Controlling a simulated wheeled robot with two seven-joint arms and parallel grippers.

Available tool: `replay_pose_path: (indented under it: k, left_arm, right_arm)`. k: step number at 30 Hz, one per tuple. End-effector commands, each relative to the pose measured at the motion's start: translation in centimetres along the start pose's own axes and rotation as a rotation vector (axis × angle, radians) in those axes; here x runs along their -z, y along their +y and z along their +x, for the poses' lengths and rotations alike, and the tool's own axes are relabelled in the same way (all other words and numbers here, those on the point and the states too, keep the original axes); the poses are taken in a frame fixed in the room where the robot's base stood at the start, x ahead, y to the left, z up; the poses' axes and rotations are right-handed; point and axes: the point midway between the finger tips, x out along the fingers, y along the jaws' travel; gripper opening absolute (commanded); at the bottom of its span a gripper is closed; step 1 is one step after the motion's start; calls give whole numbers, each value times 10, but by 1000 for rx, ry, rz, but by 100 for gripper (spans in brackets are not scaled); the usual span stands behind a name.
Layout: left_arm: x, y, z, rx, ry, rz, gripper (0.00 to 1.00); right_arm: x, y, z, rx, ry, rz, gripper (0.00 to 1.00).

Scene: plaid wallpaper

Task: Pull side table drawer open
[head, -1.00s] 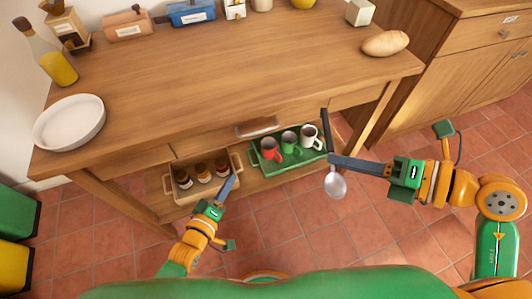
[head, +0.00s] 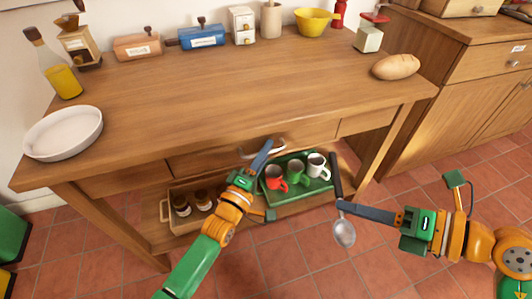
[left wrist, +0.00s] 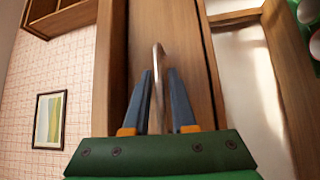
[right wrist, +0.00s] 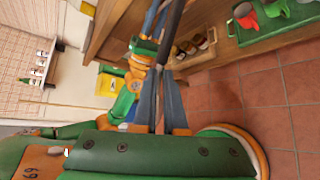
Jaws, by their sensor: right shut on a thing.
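The side table (head: 230,95) has a middle drawer (head: 215,158) under its top, with a pale metal handle (head: 276,146). The drawer front looks flush with the table. My left gripper (head: 266,147) is at this handle. In the left wrist view the fingers of my left gripper (left wrist: 158,85) are open, one on each side of the handle (left wrist: 158,65), with gaps beside it. My right gripper (head: 340,207) is shut on the dark handle of a ladle (head: 343,232), held in front of the table's right part, bowl hanging down.
On the lower shelf are a wooden crate (head: 165,211) with jars and a green tray (head: 318,187) with red, green and white mugs. A white dish (head: 62,135), a bottle (head: 58,70) and bread (head: 396,66) stand on top. Tiled floor in front is clear.

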Motion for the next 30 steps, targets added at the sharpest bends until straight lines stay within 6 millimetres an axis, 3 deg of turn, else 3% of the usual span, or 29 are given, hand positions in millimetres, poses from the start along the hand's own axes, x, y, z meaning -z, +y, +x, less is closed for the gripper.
replay_pose_path:
  k: [8, 11, 12, 30]
  left_arm:
    - [0, 0, 2, 1, 0, 0, 24]
    - [0, 0, 2, 1, 0, 0, 3]
    - [0, 0, 2, 1, 0, 0, 0]
    - [0, 0, 2, 1, 0, 0, 0]
  right_arm:
    - [0, 0, 0, 0, 0, 0, 0]
    - [0, 0, 0, 0, 0, 0, 0]
    - [0, 0, 0, 0, 0, 0, 0]
    - [0, 0, 0, 0, 0, 0, 0]
